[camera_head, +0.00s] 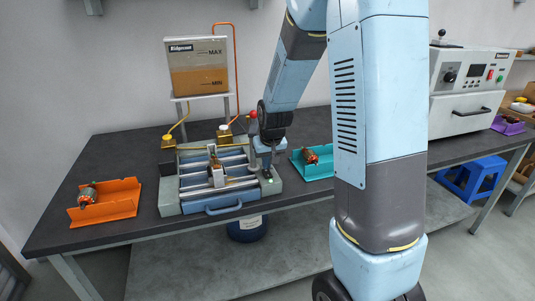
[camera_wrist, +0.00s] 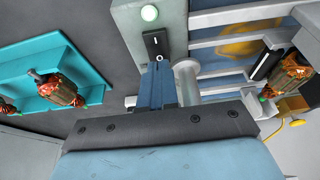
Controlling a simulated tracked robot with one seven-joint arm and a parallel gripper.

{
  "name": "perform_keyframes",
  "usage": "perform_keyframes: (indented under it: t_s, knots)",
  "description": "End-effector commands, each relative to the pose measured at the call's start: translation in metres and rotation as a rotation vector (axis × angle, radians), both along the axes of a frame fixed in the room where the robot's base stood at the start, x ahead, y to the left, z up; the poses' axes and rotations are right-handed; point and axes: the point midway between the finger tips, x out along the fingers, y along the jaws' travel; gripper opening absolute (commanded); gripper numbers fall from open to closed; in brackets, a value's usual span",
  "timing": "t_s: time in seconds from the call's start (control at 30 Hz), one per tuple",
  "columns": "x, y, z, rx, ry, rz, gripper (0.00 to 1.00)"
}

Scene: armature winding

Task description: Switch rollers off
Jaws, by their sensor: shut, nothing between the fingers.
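The roller machine (camera_head: 218,207) stands on the bench, with long pale rollers in a blue and grey frame; its rollers also show in the wrist view (camera_wrist: 240,15). The lamp also shows in the head view (camera_head: 270,180). My gripper (camera_wrist: 158,64) is shut and empty, its fingertips at the near end of the switch, by its round mark. I cannot tell whether they touch it. In the head view my gripper (camera_head: 267,174) is over the machine's right side. An armature (camera_wrist: 290,75) lies across the rollers.
A teal tray (camera_head: 318,171) with copper armatures lies close to the right of the machine. An orange tray (camera_head: 122,204) with an armature lies to the left. A red-knobbed lever (camera_head: 253,114) and a tank (camera_head: 197,68) on a stand rise behind. A white oven (camera_head: 470,85) is at right.

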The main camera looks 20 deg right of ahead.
Motion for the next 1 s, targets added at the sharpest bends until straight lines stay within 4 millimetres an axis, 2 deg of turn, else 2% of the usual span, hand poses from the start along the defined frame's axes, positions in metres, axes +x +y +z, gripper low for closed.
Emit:
perform_keyframes:
  t_s: [0.2, 1.0]
  knots:
    - [0.0010, 0.0000, -0.0115, 0.000, 0.001, 0.000, 0.00]
    - [-0.0007, 0.0054, -0.0138, 0.000, 0.014, 0.009, 0.00]
